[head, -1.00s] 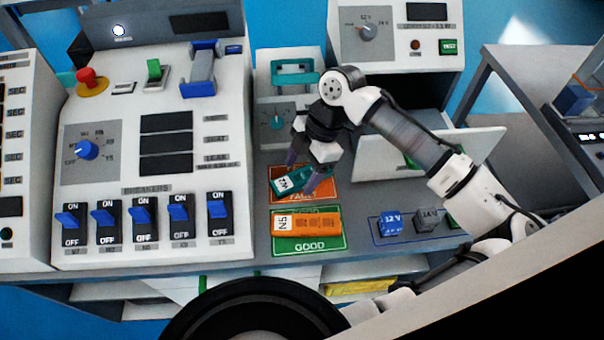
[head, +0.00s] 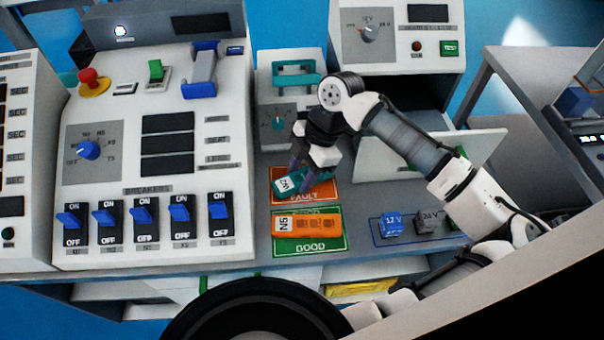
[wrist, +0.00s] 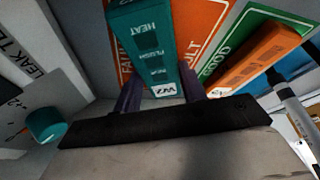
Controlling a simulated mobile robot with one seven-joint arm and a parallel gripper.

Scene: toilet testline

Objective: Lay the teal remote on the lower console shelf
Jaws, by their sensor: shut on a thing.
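The teal remote (head: 288,182) has a white label end. It is at the orange FAULT mat (head: 318,195) on the bench; whether it touches the mat I cannot tell. My gripper (head: 304,178) is shut on the remote, with one finger on each side of it. In the wrist view the teal remote (wrist: 143,45) reads HEAT and FLUSH and sits between the purple fingers (wrist: 160,98). The lower console shelf cannot be made out for certain; pale shelving (head: 130,292) shows under the bench edge.
An orange remote (head: 308,225) lies on the green GOOD mat (head: 310,248) just in front. Blue 12 V (head: 391,224) and grey 24 V (head: 428,221) blocks stand to the right. A breaker console (head: 155,100) rises on the left. A yellow item (head: 360,288) lies below the bench edge.

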